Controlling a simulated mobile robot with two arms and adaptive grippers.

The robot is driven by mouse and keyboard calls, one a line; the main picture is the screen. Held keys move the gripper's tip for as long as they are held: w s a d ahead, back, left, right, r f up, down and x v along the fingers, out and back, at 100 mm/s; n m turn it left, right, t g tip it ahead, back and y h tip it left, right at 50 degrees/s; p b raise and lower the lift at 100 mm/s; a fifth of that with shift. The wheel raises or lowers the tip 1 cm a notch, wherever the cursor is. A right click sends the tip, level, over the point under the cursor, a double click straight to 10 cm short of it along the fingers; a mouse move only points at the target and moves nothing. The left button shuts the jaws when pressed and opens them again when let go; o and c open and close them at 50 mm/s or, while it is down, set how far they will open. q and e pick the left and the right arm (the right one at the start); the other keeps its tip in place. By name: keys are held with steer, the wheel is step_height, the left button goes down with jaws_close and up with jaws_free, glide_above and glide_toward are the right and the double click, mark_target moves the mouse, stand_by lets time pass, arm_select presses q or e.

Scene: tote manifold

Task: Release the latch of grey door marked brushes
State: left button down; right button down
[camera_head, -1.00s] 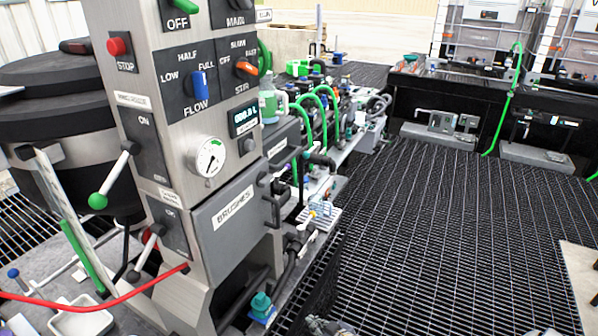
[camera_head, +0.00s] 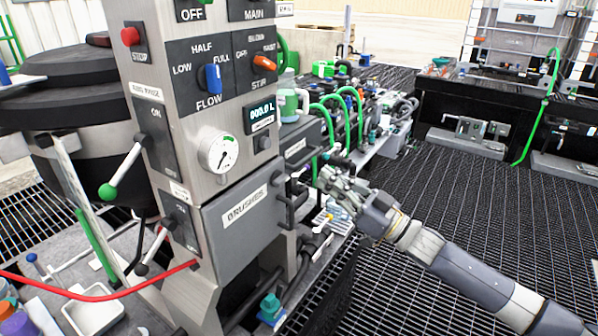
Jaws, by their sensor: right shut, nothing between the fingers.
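The grey door marked BRUSHES (camera_head: 238,230) is on the lower front of the steel control cabinet (camera_head: 180,95). It looks closed. A dark latch and handle (camera_head: 287,196) sit at the door's right edge. My right gripper (camera_head: 326,178) comes in from the right, its fingers shut and empty, a little to the right of the latch. I cannot tell whether it touches the latch. My left gripper is not in view.
A green-knobbed lever (camera_head: 108,190) sticks out left of the cabinet. A red hose (camera_head: 100,297) runs low in front of it. Green hoses and fittings (camera_head: 345,115) stand behind the gripper. Black grating (camera_head: 440,200) at right is open floor.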

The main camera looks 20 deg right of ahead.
step_height(320, 180, up, 4)
steer(key=p, duration=0.4)
glide_above(280, 180)
steer(key=d, duration=0.3)
steer(key=shift+s+f+p, duration=0.15)
steer(key=shift+f+p, duration=0.1)
steer(key=shift+f, duration=0.95)
steer(key=shift+s+f+p, duration=0.15)
steer(key=shift+f+p, duration=0.1)
steer(key=shift+f, duration=0.95)
